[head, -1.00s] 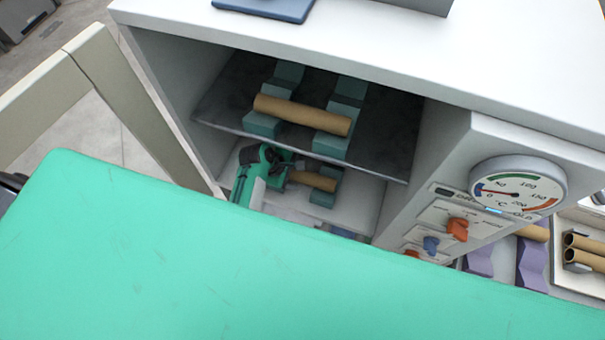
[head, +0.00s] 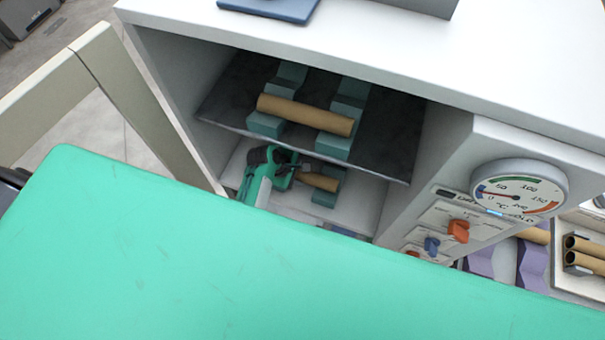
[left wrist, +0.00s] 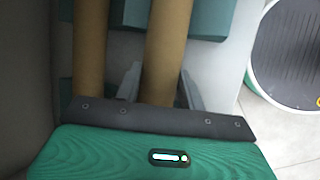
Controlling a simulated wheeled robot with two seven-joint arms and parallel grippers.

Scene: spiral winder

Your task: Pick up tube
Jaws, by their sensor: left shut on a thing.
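A brown cardboard tube (head: 318,182) lies in the lower compartment of the white cabinet, its right end on a teal V-block (head: 325,196). My left gripper (head: 293,168) reaches into this compartment and is shut on the tube's left part. In the left wrist view the held tube (left wrist: 168,45) runs between the two grey fingers (left wrist: 160,88). A second tube (left wrist: 88,50) runs alongside it, to the left. Another brown tube (head: 305,114) rests across teal V-blocks (head: 349,100) on the dark upper shelf. My right gripper is not in view.
The white cabinet (head: 480,70) encloses the compartments, and the dark shelf (head: 392,135) lies close above my left gripper. A gauge (head: 518,187) and orange and blue knobs (head: 458,231) are at right. More tubes (head: 583,250) lie at the far right.

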